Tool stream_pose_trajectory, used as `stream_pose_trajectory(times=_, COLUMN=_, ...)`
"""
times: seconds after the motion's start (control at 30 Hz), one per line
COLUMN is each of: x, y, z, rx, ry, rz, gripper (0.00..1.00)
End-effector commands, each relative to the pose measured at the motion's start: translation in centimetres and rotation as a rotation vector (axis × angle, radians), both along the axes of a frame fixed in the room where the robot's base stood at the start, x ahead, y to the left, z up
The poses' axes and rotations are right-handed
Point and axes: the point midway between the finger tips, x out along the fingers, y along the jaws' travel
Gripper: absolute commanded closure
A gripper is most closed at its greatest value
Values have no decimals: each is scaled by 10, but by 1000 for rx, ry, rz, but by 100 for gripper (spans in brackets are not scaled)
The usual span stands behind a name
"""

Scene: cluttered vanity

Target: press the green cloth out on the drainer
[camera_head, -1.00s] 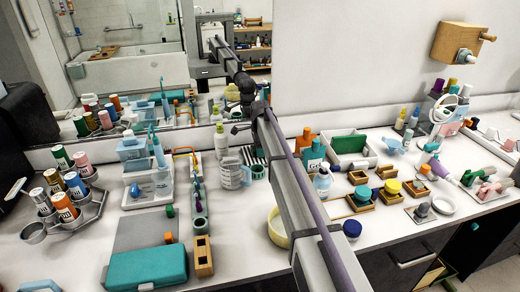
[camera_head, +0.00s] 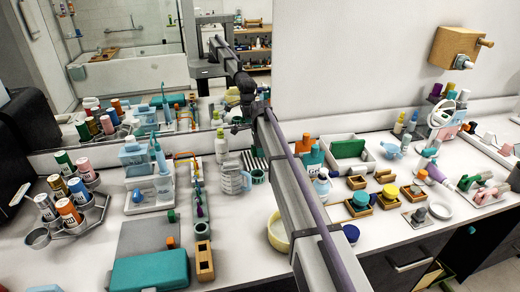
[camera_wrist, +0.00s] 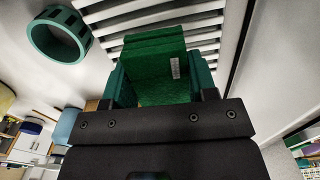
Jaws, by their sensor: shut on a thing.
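The green cloth (camera_wrist: 160,66), a folded block with a small pale label, sits between the fingers of my gripper (camera_wrist: 160,82) in the wrist view. My gripper is shut on it. The drainer (camera_wrist: 150,16), a rack of white slats, lies behind the cloth in that view. I cannot tell whether the cloth touches the slats. In the head view the striped drainer (camera_head: 250,158) shows beyond the arm, with a green cup (camera_head: 258,175) at its front. The cup shows as a green ring in the wrist view (camera_wrist: 60,36). The cloth is not clear in the head view.
A grey measuring jug (camera_head: 232,179) stands left of the drainer, with a white-green bottle (camera_head: 221,148) behind it. Teal bottles (camera_head: 312,159) and a white tray with a green piece (camera_head: 348,148) stand to the right. A cream bowl (camera_head: 276,238) is close to my arm.

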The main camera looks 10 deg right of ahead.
Motion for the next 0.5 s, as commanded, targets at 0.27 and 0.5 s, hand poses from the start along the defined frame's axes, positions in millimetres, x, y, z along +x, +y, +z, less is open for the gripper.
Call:
stream_pose_trajectory(times=0.27, x=0, y=0, z=35, rx=0, ry=0, rz=0, gripper=66)
stream_pose_trajectory(times=0.5, x=0, y=0, z=45, rx=0, ry=-1, rz=0, gripper=66)
